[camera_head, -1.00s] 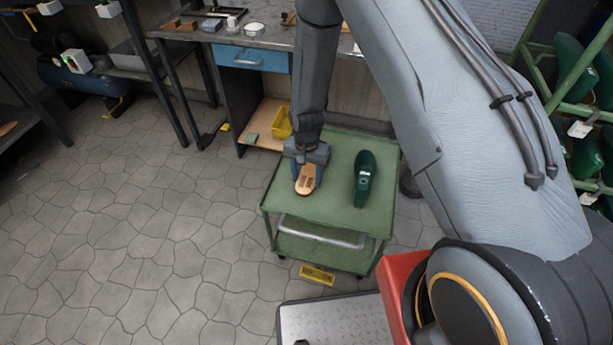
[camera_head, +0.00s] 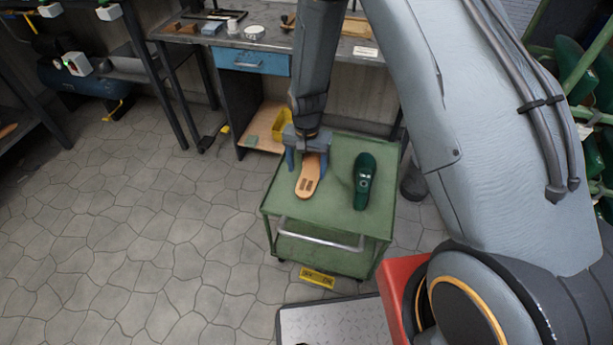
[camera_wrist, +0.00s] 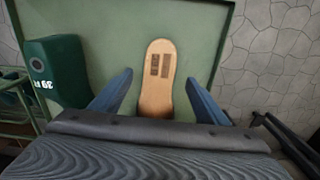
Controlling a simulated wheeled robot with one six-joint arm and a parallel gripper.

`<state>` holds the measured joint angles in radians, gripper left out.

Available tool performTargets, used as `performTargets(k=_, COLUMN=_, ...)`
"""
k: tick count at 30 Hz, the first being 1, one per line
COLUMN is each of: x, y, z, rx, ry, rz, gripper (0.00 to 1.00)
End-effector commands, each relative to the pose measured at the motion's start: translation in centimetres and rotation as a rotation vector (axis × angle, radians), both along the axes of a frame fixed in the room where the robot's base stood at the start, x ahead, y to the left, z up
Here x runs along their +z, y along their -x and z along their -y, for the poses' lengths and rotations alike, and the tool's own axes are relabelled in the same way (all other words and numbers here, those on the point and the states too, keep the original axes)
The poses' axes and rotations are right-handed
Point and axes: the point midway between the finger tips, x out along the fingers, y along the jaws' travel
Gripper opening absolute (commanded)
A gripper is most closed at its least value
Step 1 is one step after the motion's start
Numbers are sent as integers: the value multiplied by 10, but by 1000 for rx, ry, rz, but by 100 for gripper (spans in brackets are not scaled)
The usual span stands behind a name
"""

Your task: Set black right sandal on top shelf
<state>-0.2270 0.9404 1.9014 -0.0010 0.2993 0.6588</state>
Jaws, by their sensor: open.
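A tan sandal sole (camera_head: 308,179) with two small dark patches lies flat on the top of the green cart (camera_head: 336,214). In the wrist view the sole (camera_wrist: 157,100) lies between the two blue fingers. My gripper (camera_head: 306,163) is open around its far end, with a gap on each side; the fingers (camera_wrist: 158,82) do not touch it there. I cannot tell how high the fingertips are above the cart top. The sole's far end is hidden by my gripper. I cannot make out a black sandal in either view.
A workbench (camera_head: 262,42) with a blue drawer (camera_head: 250,62) is behind. A green rack (camera_head: 571,84) with lasts is at right. Floor at left is clear.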

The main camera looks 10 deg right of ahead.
Motion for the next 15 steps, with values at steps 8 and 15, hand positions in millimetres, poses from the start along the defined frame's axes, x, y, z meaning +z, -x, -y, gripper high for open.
performTargets(k=8, x=47, y=0, z=0, rx=0, ry=0, rz=1, gripper=68)
performTargets(k=15, x=62, y=0, z=0, rx=0, ry=0, rz=0, gripper=68)
